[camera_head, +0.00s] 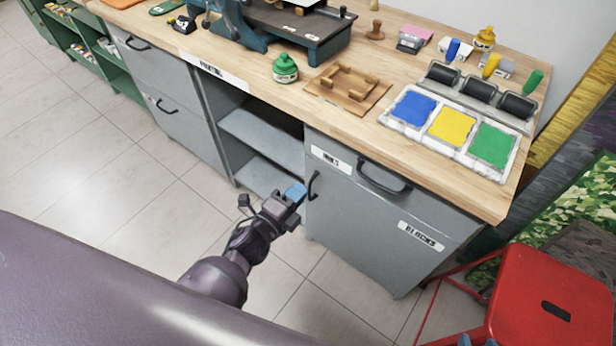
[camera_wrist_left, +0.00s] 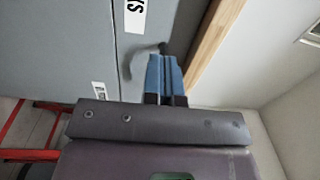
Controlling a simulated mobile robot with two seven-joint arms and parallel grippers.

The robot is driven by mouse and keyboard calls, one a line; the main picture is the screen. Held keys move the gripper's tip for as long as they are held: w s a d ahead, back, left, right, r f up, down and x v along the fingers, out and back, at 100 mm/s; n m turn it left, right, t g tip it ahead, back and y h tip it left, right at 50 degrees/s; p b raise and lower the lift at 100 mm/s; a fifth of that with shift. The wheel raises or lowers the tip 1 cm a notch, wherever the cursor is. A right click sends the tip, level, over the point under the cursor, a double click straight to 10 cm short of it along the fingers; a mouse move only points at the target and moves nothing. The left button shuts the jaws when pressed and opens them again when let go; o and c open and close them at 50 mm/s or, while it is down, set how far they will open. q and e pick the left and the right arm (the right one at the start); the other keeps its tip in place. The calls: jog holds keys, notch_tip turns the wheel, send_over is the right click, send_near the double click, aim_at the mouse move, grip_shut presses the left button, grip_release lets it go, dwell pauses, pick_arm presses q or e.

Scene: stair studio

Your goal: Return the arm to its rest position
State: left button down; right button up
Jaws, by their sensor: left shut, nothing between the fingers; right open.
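My left gripper (camera_head: 296,192) is shut and empty, with its blue fingers together. It is low in front of the grey cabinet, just left of the small black handle (camera_head: 314,185) on the cabinet door (camera_head: 352,215). In the left wrist view the shut blue fingers (camera_wrist_left: 165,76) point at the cabinet front and overlap a curved handle (camera_wrist_left: 137,62). I cannot tell whether they touch it. Only the blue fingertips of my right gripper (camera_head: 478,342) show at the bottom edge, apart from each other.
The wooden worktop (camera_head: 235,70) overhangs the cabinets and holds a green bottle (camera_head: 285,69), a wooden jig (camera_head: 350,88) and a tray of colour pads (camera_head: 385,117). An open shelf bay (camera_head: 262,140) is beside the door. A red stool (camera_head: 555,285) stands right. Tiled floor lies left.

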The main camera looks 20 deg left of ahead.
pick_arm(q)
jog(key=shift+s, duration=0.15)
jog(key=s+a+n+g+y+p, duration=0.1)
jog(key=s+a+n+g+y, duration=0.1)
jog(key=s+n, duration=0.4)
jog(key=s+a+n+g+y, duration=0.1)
jog(key=s+a+n+g, duration=0.1)
jog(key=s+a+n, duration=0.3)
jog(key=s+a+f+n+g+y+p, duration=0.1)
jog(key=s+a+n+g+y, duration=0.1)
jog(key=s+n, duration=0.7)
jog(key=shift+a+y+p, duration=0.3)
jog(key=shift+a, duration=0.55)
